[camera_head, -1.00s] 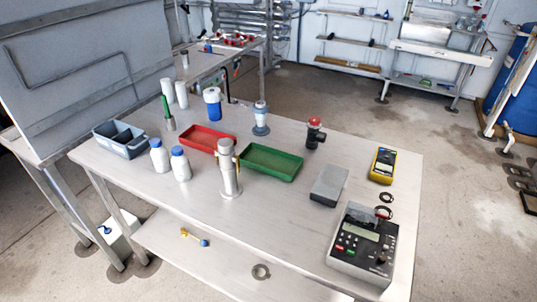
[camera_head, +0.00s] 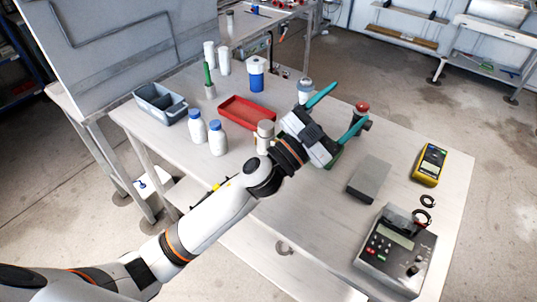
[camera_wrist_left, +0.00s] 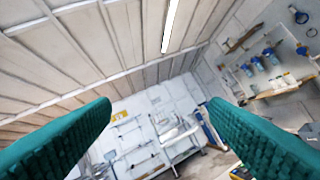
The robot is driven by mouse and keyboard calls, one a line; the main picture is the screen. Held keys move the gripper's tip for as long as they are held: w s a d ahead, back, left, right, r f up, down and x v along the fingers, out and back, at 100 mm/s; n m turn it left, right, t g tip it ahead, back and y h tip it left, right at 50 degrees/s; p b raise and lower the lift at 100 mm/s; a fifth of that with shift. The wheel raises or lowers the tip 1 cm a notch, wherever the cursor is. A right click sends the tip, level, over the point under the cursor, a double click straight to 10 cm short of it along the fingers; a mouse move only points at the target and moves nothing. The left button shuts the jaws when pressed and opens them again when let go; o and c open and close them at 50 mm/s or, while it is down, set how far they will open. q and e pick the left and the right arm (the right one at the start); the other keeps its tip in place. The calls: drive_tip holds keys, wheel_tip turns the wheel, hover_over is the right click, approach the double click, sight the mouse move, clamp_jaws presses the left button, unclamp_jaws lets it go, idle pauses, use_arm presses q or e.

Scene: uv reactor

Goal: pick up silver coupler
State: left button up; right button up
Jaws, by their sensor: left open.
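My left gripper (camera_head: 350,102) is open and empty, raised above the table with its teal fingers spread. I cannot tell for sure which of these two is the silver coupler. My gripper touches neither. My right gripper is not in view.
The table holds a red tray (camera_head: 248,112), blue-capped bottles (camera_head: 217,138), a grey bin (camera_head: 160,104), a grey block (camera_head: 370,179), a yellow meter (camera_head: 430,164) and a control box (camera_head: 397,250). A red-topped part (camera_head: 361,109) stands close beyond my gripper. The green tray is mostly hidden.

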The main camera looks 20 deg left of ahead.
use_arm(q)
drive_tip(key=s+d+r+m+g+h, duration=0.1)
drive_tip(key=s+d+m+g+h, duration=0.1)
drive_tip(key=d+m+g+h, duration=0.7)
drive_tip(key=m+g+y, duration=0.4)
drive_tip(key=g+y, duration=0.5)
drive_tip(key=y, duration=1.5)
hover_over(266, 124)
drive_tip(key=f, duration=0.3)
drive_tip(key=d+f, duration=0.1)
drive_tip(key=f, duration=0.1)
drive_tip(key=shift+f, duration=0.3)
drive_tip(key=shift+a+f+n, duration=0.1)
drive_tip(key=shift+a+n, duration=0.2)
drive_tip(key=shift+a, duration=0.1)
wheel_tip(266, 124, down, 6)
drive_tip(key=shift+r+p, duration=0.1)
drive_tip(key=shift+p, duration=1.05)
drive_tip(key=shift+f+p, duration=0.45)
drive_tip(key=shift+f, duration=0.2)
wheel_tip(266, 124, down, 4)
drive_tip(key=shift+a+r+p, duration=0.15)
drive_tip(key=shift+p, duration=0.6)
drive_tip(key=shift+f, duration=0.35)
